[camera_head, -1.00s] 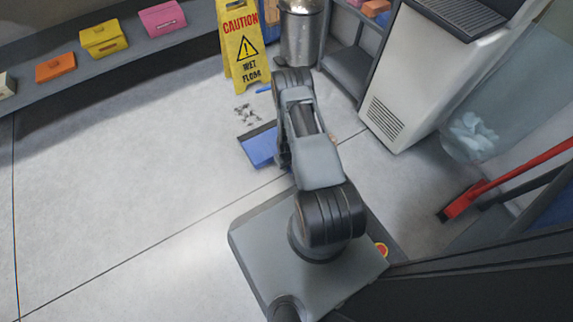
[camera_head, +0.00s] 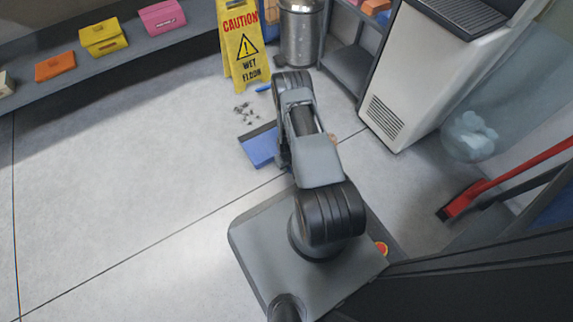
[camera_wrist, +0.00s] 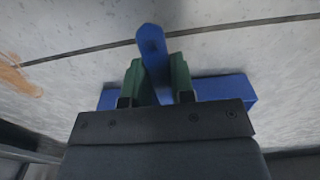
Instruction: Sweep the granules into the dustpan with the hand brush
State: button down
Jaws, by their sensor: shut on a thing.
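A small scatter of grey granules (camera_head: 246,113) lies on the floor left of my arm in the head view. The blue dustpan (camera_head: 260,148) lies just below them, its dark edge towards the granules, its right side partly hidden by my arm. My gripper (camera_wrist: 157,63) has green fingers either side of the blue handle of the hand brush (camera_wrist: 152,42) in the wrist view. The brush's wide blue body (camera_wrist: 230,89) shows behind the fingers; its bristles are not visible. In the head view my arm hides the gripper. A small blue piece (camera_head: 263,88) shows beside the arm, possibly the brush.
A yellow wet-floor sign (camera_head: 243,48) and a metal bin (camera_head: 301,38) stand behind the granules. A white machine (camera_head: 420,80) stands right, with a red broom (camera_head: 462,202) nearer. A shelf (camera_head: 130,50) with coloured boxes runs along the upper left. The left floor is clear.

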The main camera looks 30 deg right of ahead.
jog(key=shift+f, duration=0.25)
jog(key=c, duration=0.9)
grip_release()
jog(key=shift+r, duration=0.1)
notch_tip(320, 180, up, 14)
jog(key=p, duration=0.6)
jog(key=shift+f+p, duration=0.2)
jog(key=shift+p, duration=0.1)
jog(key=shift+r, duration=0.1)
